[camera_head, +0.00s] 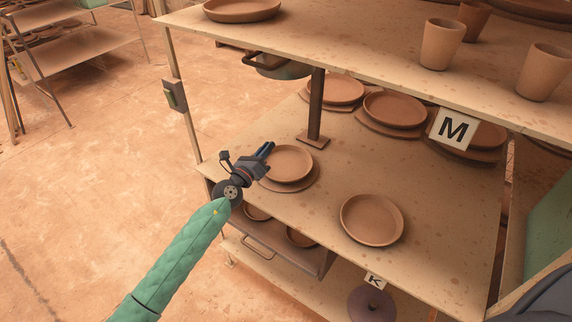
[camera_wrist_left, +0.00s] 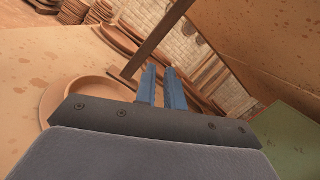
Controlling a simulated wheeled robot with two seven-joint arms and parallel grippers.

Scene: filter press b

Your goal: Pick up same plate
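A round terracotta plate (camera_head: 290,163) sits on a round board (camera_head: 300,183) on the middle shelf, near the shelf's left edge. A second terracotta plate (camera_head: 371,220) lies to its right, nearer the front, directly on the shelf. My left gripper (camera_head: 267,148) is just left of the first plate, its blue fingers pointing up and right. In the left wrist view the fingers (camera_wrist_left: 161,85) stand slightly apart with nothing between them. A plate (camera_wrist_left: 62,92) shows behind the gripper body at lower left, partly hidden. My right gripper is not in view.
The upper shelf (camera_head: 350,60) carries cups (camera_head: 441,43) and plates above. A dark post (camera_head: 316,105) stands behind the first plate. A drawer (camera_head: 270,245) hangs below.

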